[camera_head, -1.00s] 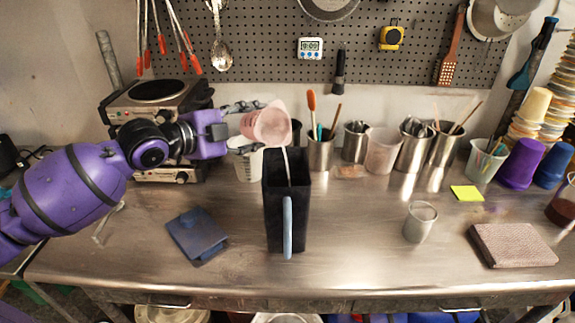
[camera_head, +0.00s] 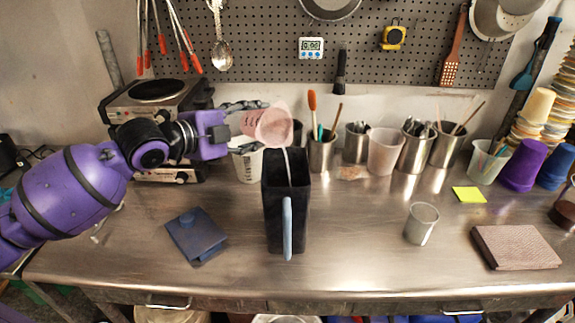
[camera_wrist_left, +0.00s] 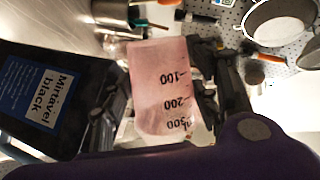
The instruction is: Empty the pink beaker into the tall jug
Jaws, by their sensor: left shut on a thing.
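The pink beaker (camera_head: 268,125) is held tilted above the tall black jug (camera_head: 287,225), its lip over the jug's mouth. A thin pale stream runs from the lip down into the jug. The jug stands upright with a pale blue handle facing the front. My left gripper (camera_head: 246,126) is shut around the beaker's sides. In the left wrist view the beaker (camera_wrist_left: 160,85) shows dark volume marks between the fingers. The liquid level inside the jug is hidden. My right gripper is not in view.
A white marked container (camera_head: 249,168) stands behind the beaker. Metal pots with tools (camera_head: 320,153) line the back. A blue folded item (camera_head: 196,236) lies left of the jug; a metal cup (camera_head: 421,223) and a brown pad (camera_head: 514,247) are at right.

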